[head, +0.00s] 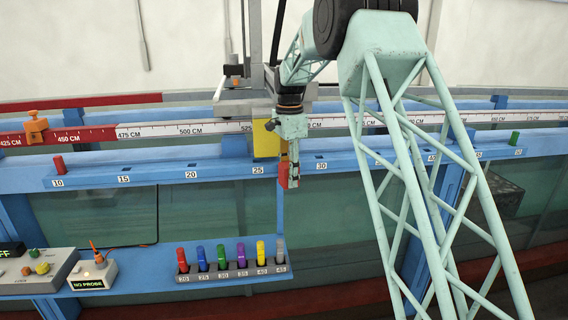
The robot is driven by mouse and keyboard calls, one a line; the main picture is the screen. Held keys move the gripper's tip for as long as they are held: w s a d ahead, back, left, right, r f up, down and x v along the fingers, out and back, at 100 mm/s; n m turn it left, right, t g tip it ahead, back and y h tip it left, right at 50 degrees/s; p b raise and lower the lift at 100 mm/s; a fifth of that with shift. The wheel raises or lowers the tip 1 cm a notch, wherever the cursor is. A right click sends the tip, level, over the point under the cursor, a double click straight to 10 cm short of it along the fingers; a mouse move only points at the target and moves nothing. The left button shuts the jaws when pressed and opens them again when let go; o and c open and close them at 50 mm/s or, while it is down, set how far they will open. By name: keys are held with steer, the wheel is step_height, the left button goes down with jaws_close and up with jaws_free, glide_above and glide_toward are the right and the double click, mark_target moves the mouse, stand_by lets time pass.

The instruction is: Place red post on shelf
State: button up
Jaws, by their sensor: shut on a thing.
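My gripper (291,168) hangs near the picture's middle, pointing down in front of the upper blue rail (220,171). It is shut on a red post (283,175) at its fingertips, near the 25 label. The gripper partly hides this post. Another red post (59,164) stands on the rail at the left, above the 10 label. A third red post (182,259) stands upright in a dark rack (231,274) on the lower blue shelf (145,265), at the rack's left end.
The rack also holds blue, green, purple, yellow and grey posts. A green post (514,138) stands on the rail at the far right. A control box (38,270) and a NO PROBE box (94,272) sit left of the rack. A yellow block (265,138) is close behind my gripper.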

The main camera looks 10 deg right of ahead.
steer(key=s+d+f+n+b, duration=0.3)
steer(key=s+f, duration=0.4)
steer(key=f, duration=0.6)
steer(key=s+d+f+n+b, duration=0.3)
steer(key=s+f+n+b, duration=0.2)
steer(key=f, duration=0.9)
steer(key=s+d+f+n+b, duration=0.3)
steer(key=s+f+n, duration=0.3)
steer(key=s+f, duration=0.5)
step_height(320, 180, down, 3)
steer(key=shift+d+n+b, duration=0.3)
steer(key=shift+d+b, duration=0.1)
steer(key=shift+b, duration=0.3)
steer(key=shift+a, duration=0.1)
